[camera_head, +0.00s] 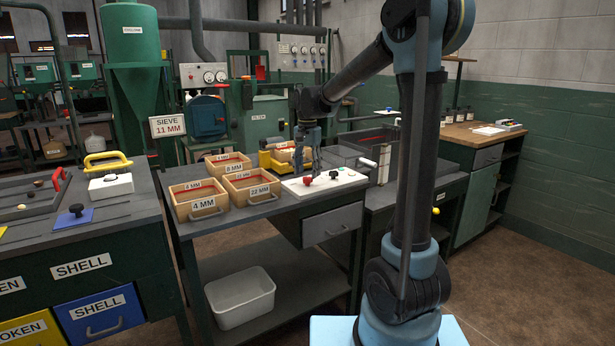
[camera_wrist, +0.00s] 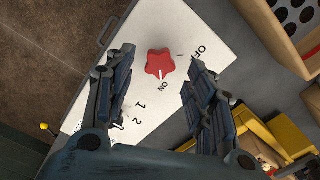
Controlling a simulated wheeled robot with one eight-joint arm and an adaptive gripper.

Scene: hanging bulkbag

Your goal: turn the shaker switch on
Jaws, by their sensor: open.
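A red star-shaped knob (camera_wrist: 160,63) sits on a white panel (camera_wrist: 215,25) marked ON and OFF; I take it for the shaker switch. A pale mark shows on the knob's side facing the ON label, but it is too small to read surely. The figures 1 and 2 are printed nearer my wrist. In the head view the white panel (camera_head: 345,179) lies on the bench with several small knobs. My gripper (camera_wrist: 157,72) is open and empty, pointing down above the panel, its fingers on either side of the red knob in the wrist view, apparently apart from it.
Wooden sieve boxes (camera_head: 252,187) stand left of the panel, with a yellow holder (camera_head: 268,160) close behind. A handle with a white grip (camera_head: 367,162) sticks out to the right. A white bin (camera_head: 240,297) stands on the shelf below.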

